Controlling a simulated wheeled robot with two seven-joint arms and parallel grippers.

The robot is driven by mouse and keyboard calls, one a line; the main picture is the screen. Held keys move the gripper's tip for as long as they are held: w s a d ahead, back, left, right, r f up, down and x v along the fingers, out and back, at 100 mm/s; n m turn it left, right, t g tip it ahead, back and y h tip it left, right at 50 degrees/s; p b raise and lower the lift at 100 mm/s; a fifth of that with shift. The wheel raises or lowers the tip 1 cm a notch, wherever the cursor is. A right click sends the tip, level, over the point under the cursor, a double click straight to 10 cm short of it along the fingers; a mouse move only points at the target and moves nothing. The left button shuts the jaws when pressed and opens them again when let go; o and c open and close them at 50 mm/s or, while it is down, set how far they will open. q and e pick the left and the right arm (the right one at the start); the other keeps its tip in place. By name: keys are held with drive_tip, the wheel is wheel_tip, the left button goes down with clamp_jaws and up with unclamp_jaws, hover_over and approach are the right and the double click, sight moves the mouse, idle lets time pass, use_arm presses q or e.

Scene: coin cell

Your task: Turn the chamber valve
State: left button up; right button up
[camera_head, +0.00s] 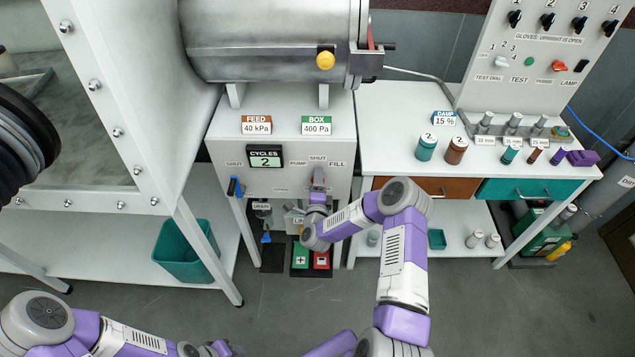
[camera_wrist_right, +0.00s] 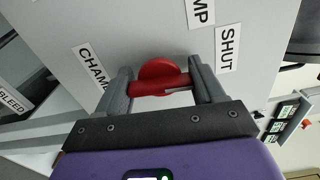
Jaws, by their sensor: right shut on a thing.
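The chamber valve has a red round knob with a bar (camera_wrist_right: 160,72) on a light grey panel, seen in the right wrist view. "CHAM…", "…MP" and "SHUT" labels lie around it. My right gripper (camera_wrist_right: 162,90) is shut on the red knob, one grey finger at each end of its bar. In the head view my right gripper (camera_head: 318,180) is at the front panel (camera_head: 230,150), under the PUMP, SHUT and FILL labels, and the valve is hidden behind it. My left arm shows at the bottom left; its gripper fingers are not seen.
A blue-handled valve (camera_head: 235,187) is left of my right gripper, and a cycles counter (camera_head: 265,157) reading 2 is above left. Below are a drain fitting (camera_head: 263,208) and a green-and-red pedal box (camera_head: 310,262). A bench (camera_head: 400,130) with jars stands right.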

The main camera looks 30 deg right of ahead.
drive_tip(key=n+b, duration=0.1)
drive_tip(key=n, duration=0.4)
drive_tip(key=shift+n, duration=0.3)
drive_tip(key=n+b, duration=0.1)
drive_tip(key=n, duration=0.4)
drive_tip(key=shift+n, duration=0.3)
drive_tip(key=o, duration=1)
drive_tip(key=shift+o, duration=0.2)
drive_tip(key=shift+s, duration=0.1)
drive_tip(key=v, duration=0.7)
drive_tip(key=shift+s+a+p, duration=0.2)
drive_tip(key=shift+p, duration=0.1)
drive_tip(key=shift+f, duration=0.1)
